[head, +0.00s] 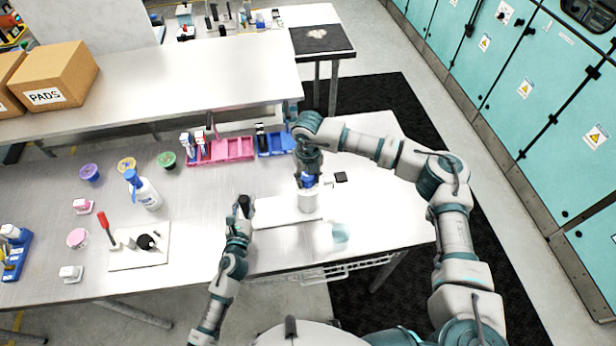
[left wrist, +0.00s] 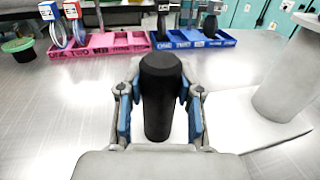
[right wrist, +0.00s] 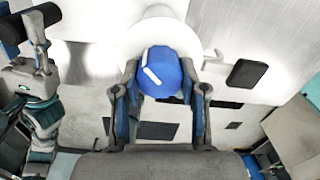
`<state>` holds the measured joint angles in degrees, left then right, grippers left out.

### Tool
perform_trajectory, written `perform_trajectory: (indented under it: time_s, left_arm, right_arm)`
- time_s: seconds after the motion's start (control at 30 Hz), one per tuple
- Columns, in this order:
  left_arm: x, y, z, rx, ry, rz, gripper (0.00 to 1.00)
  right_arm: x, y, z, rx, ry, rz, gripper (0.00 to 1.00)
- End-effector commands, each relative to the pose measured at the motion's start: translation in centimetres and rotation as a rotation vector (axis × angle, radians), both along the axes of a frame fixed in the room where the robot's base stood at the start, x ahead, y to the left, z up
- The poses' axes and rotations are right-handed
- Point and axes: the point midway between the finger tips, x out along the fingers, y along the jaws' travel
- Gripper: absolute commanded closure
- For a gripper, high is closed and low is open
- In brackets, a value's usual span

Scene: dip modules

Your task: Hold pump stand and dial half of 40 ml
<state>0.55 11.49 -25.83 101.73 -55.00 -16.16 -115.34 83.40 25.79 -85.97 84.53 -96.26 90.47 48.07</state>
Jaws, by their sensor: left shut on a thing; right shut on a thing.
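The pump stand has a white base plate (head: 272,212), a black upright handle (head: 244,205) at its left and a white cylindrical pump body (head: 308,201) with a blue dial (head: 308,182) on top. My left gripper (head: 242,212) is shut on the black handle (left wrist: 160,95), with a finger on each side. My right gripper (head: 307,176) is above the pump body, pointing down, with its fingers on both sides of the blue dial (right wrist: 172,75). A white pointer mark on the dial slants toward the upper left in the right wrist view. No scale is readable.
A translucent cyan cup (head: 340,233) stands right of the stand's front. A small black pad (head: 341,177) lies behind it. Pink (head: 228,149) and blue (head: 274,145) trays stand at the back. A white bottle (head: 146,192) and a white board (head: 138,256) are at left.

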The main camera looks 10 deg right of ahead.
Motion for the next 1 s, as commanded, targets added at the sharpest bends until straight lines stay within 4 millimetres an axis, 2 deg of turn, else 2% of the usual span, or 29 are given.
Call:
perform_trajectory:
  time_s: [0.3,0.7,0.73,0.8,0.83,1.0]
  left_arm:
    - [-0.02,-0.13,0.1,-0.001,-0.002,-0.003,1.0]
    - [-0.02,-0.13,0.11,-0.001,-0.002,-0.003,1.0]
    - [-0.02,-0.13,0.11,-0.001,-0.002,-0.003,1.0]
    - [-0.02,-0.13,0.11,-0.001,-0.002,-0.003,1.0]
    - [-0.02,-0.12,0.11,-0.001,-0.002,-0.003,1.0]
    - [-0.02,-0.07,0.11,-0.001,-0.002,-0.001,1.0]
  right_arm:
    - [-0.03,0.13,-0.03,0.002,0.0,-0.068,0.93]
    - [-0.05,0.15,-0.03,0.002,0.0,-0.072,0.93]
    - [-0.06,0.15,-0.03,0.002,0.0,-0.072,0.53]
    - [-0.06,0.14,-0.03,0.002,0.0,-0.072,0.35]
    - [-0.05,0.13,-0.03,0.002,0.0,-0.072,0.32]
    - [-0.05,0.1,-0.01,0.001,0.0,-0.072,0.32]
